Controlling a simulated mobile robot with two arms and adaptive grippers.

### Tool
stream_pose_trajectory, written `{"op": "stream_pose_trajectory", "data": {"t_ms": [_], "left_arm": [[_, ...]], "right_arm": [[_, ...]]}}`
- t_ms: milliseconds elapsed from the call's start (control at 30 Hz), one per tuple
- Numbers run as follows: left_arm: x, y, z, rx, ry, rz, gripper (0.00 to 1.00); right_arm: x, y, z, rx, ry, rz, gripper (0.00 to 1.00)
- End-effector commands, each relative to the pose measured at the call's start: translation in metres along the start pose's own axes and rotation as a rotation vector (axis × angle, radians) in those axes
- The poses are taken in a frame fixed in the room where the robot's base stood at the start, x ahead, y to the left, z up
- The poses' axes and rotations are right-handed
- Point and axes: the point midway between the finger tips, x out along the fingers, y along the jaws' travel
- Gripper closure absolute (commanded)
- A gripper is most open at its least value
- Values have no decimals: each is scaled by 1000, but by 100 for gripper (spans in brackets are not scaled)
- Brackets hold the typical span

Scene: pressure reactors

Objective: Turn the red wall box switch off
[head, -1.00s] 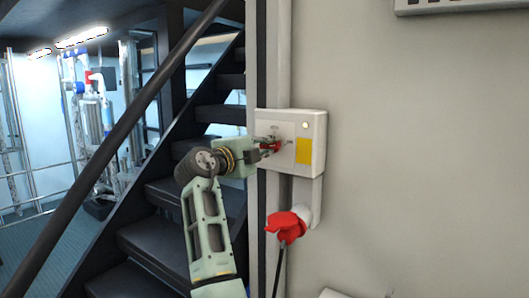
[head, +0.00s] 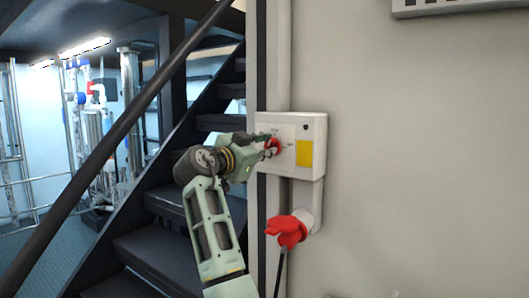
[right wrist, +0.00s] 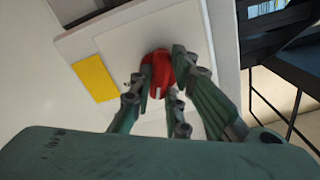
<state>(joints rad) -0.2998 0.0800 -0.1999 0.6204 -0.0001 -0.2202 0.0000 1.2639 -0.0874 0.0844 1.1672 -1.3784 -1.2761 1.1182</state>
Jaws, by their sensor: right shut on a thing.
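The white wall box (head: 316,146) is fixed to the wall beside the stairs, with a yellow label (head: 304,153) and a small dark indicator spot above the label. Its red rotary switch (head: 276,147) is on the left part of the front face. My right gripper (head: 269,146) is at the switch. In the right wrist view my right gripper's fingers (right wrist: 161,86) are closed around the red switch (right wrist: 159,70), which has a white mark at its lower edge. The fingers partly hide the switch. My left gripper is not in view.
A red plug (head: 287,230) with a dark cable hangs below the box. Black stairs with a dark handrail (head: 130,110) are at the left, close to my right arm. The wall right of the box is clear, apart from a grey panel (head: 455,8) at top right.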

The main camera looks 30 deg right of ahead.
Motion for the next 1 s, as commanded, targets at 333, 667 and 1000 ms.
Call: {"op": "stream_pose_trajectory", "data": {"t_ms": [333,667,1000], "left_arm": [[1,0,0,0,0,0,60],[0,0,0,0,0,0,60],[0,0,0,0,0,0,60]], "right_arm": [[0,1,2,-286,-4,3,100],[0,0,2,-435,-4,1,100],[0,0,2,-473,-4,1,100]]}}
